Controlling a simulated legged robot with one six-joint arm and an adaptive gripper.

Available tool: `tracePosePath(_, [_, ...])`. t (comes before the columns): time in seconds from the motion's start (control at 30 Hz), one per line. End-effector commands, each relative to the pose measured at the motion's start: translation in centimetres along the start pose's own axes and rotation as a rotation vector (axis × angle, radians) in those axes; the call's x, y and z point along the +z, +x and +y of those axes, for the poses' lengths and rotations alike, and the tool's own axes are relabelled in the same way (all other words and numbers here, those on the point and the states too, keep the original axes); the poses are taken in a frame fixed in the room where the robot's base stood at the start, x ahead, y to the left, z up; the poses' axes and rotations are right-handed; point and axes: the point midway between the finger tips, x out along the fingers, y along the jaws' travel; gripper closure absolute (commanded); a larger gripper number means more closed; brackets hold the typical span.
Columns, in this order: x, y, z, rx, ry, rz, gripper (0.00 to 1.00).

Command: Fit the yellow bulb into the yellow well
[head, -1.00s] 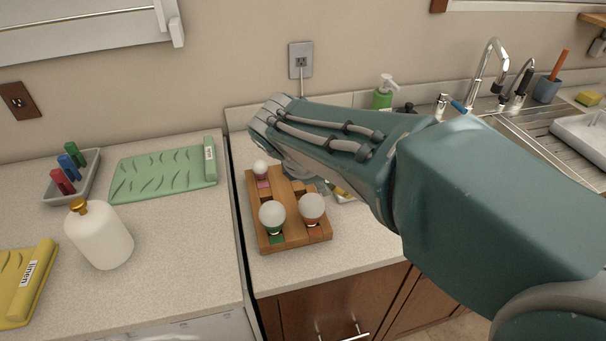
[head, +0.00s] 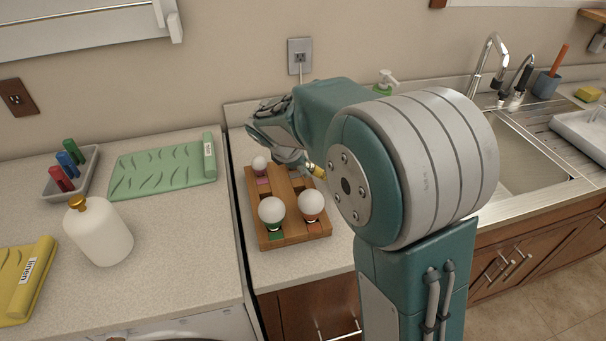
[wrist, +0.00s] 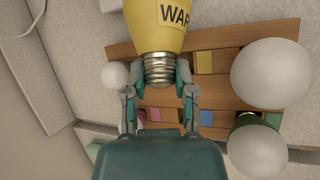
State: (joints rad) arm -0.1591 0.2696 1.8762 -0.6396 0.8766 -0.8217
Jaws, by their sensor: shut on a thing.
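My gripper (wrist: 158,90) is shut on the yellow bulb (wrist: 155,28), gripping it at its metal screw base. The bulb's yellow globe, with black lettering, points away from my palm. In the head view the bulb (head: 317,171) shows small beside the fingers, over the right back of the wooden board (head: 291,239); its height above the board is hard to judge. A yellow patch (wrist: 204,63) on the board lies just right of the bulb in the wrist view. I cannot make out the yellow well's opening there.
The board bears a small white bulb (head: 260,163) by a pink mark, a white bulb (head: 271,210) by green and another (head: 311,202) by orange. A white bottle (head: 98,232) and green mat (head: 164,170) stand left. The sink lies right.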

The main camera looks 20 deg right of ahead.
Motion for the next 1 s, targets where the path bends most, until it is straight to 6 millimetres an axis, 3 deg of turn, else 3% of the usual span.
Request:
tracePosePath(0.17, [-0.8, 1.7, 0.6, -0.003, 0.000, -0.002, 1.00])
tracePosePath(0.3, [-1.6, 3.5, -0.3, -0.003, -0.002, -0.001, 1.00])
tracePosePath(0.7, [-1.8, 4.0, -0.5, 0.000, 0.000, -0.001, 1.00])
tracePosePath(0.73, [-1.8, 4.0, -0.5, 0.000, 0.000, -0.001, 0.61])
tracePosePath(0.8, [-1.8, 4.0, -0.5, 0.000, 0.000, 0.000, 0.31])
tracePosePath(1.0, [-1.8, 4.0, -0.5, 0.000, 0.000, 0.000, 0.31])
